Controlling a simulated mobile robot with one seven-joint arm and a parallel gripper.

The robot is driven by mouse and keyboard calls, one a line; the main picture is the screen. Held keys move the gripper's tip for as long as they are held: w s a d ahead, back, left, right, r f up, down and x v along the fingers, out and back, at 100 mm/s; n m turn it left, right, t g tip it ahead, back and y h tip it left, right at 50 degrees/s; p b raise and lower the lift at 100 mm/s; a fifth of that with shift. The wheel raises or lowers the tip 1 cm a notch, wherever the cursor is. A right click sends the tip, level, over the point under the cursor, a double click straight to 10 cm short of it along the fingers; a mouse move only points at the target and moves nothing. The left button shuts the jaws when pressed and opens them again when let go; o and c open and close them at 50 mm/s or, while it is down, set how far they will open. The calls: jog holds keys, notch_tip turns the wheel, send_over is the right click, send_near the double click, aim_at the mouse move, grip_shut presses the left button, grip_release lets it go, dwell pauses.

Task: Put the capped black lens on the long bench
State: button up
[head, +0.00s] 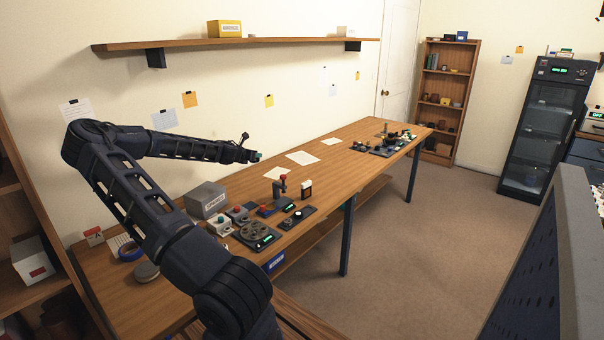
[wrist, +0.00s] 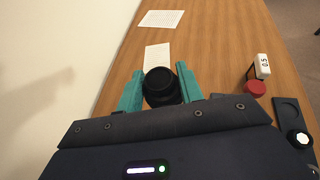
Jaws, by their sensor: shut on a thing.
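My gripper (head: 256,157) is over the long bench (head: 345,152), toward its wall side, in the head view. In the wrist view its two teal fingers (wrist: 160,88) are shut on the black lens (wrist: 161,84), one on each side. The lens is round and dark, with its black end facing the camera. The bench top (wrist: 215,50) lies beyond and below it. The lens is too small to make out in the head view. I cannot tell how high it is above the bench.
White paper sheets (head: 302,158) lie on the bench. A red-topped part (wrist: 255,88) and a white 0.5 block (wrist: 262,66) stand right of my gripper. Small devices (head: 257,234) and a grey box (head: 205,199) crowd the near end. The bench middle has bare wood.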

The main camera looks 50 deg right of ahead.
aim_at(257, 197)
notch_tip(257, 197, down, 20)
jog(key=shift+r, duration=0.25)
dwell(0.4)
jog(key=o, duration=1)
jog(key=shift+f, duration=0.1)
jog(key=shift+o, duration=0.2)
jog(key=shift+a, duration=0.15)
jog(key=v, duration=1.2)
jog(key=shift+r, duration=0.25)
